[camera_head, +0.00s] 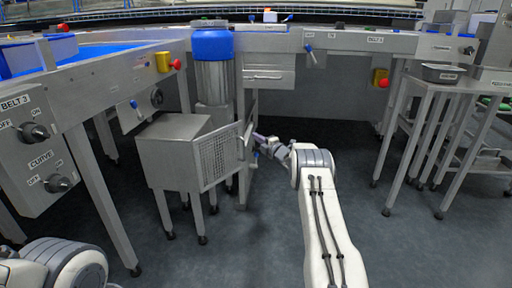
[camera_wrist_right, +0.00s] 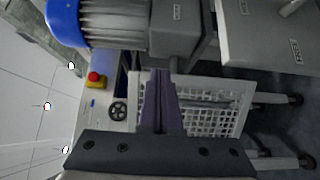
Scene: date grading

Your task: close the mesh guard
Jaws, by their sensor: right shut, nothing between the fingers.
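The mesh guard (camera_head: 217,156) is a light metal panel with a square grid, at the right side of a grey box housing (camera_head: 168,160). It juts out past the box to the right, so it stands at an angle to it. My right gripper (camera_head: 262,141) is just right of the guard's outer edge. In the right wrist view my right gripper (camera_wrist_right: 161,85) has its dark fingers shut and empty, with the mesh guard (camera_wrist_right: 222,118) beside and behind them. Whether they touch the guard I cannot tell. My left gripper is out of view.
A blue-topped motor (camera_head: 212,62) stands behind the box. A steel bench with a red button (camera_head: 176,64) and a Belt 3 control panel (camera_head: 38,140) is at left. A side table (camera_head: 455,82) stands at right. The floor between is clear.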

